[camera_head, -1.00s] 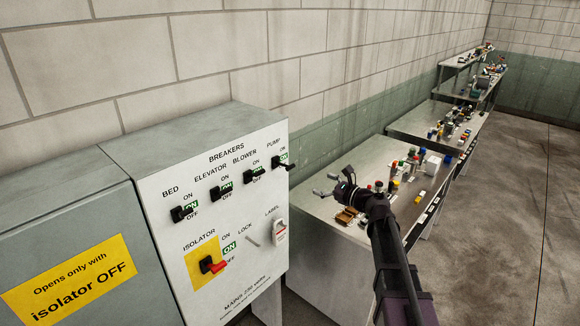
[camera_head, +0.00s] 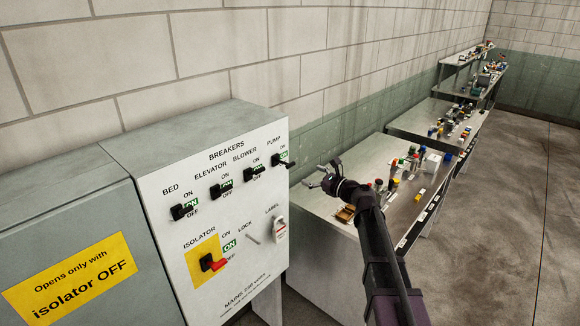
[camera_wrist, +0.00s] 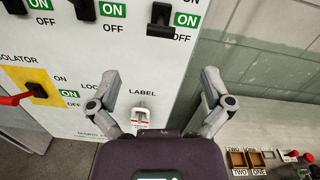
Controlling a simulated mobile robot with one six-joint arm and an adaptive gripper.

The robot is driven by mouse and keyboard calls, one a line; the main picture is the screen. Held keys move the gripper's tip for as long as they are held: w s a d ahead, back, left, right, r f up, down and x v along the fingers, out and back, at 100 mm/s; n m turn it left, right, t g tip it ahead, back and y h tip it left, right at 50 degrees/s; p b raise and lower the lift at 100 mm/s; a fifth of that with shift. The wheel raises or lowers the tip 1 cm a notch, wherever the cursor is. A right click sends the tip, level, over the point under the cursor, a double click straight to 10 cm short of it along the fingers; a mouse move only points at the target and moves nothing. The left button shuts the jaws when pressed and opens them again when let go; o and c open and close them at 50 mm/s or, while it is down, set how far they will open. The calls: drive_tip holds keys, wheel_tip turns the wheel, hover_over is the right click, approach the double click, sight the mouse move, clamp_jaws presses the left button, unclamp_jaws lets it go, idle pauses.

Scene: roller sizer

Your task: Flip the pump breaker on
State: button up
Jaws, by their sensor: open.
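The pump breaker (camera_head: 283,161) is a black handle at the upper right of the white breaker panel (camera_head: 170,250). It also shows at the top of the wrist view (camera_wrist: 160,20), with a green ON plate beside it and OFF printed below. I cannot tell its handle position for certain. My gripper (camera_head: 313,177) is open and empty, just right of the panel's edge in the head view. In the wrist view my gripper (camera_wrist: 161,75) has its fingers spread, pointing at the panel below the pump breaker, apart from it.
The blower (camera_head: 254,174), elevator (camera_head: 220,190) and bed (camera_head: 183,211) breakers sit left of it. Below are the red isolator handle (camera_head: 213,263) and a padlock-like tag (camera_head: 280,228). A steel bench (camera_head: 330,208) with small parts stands right, and a block wall is behind.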

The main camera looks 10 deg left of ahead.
sight(292, 166)
drive_tip(key=x, duration=0.9)
drive_tip(key=shift+w+a, duration=0.15)
drive_tip(key=shift+a, duration=0.05)
drive_tip(key=shift+d+r, duration=0.1)
drive_tip(key=c, duration=1.2)
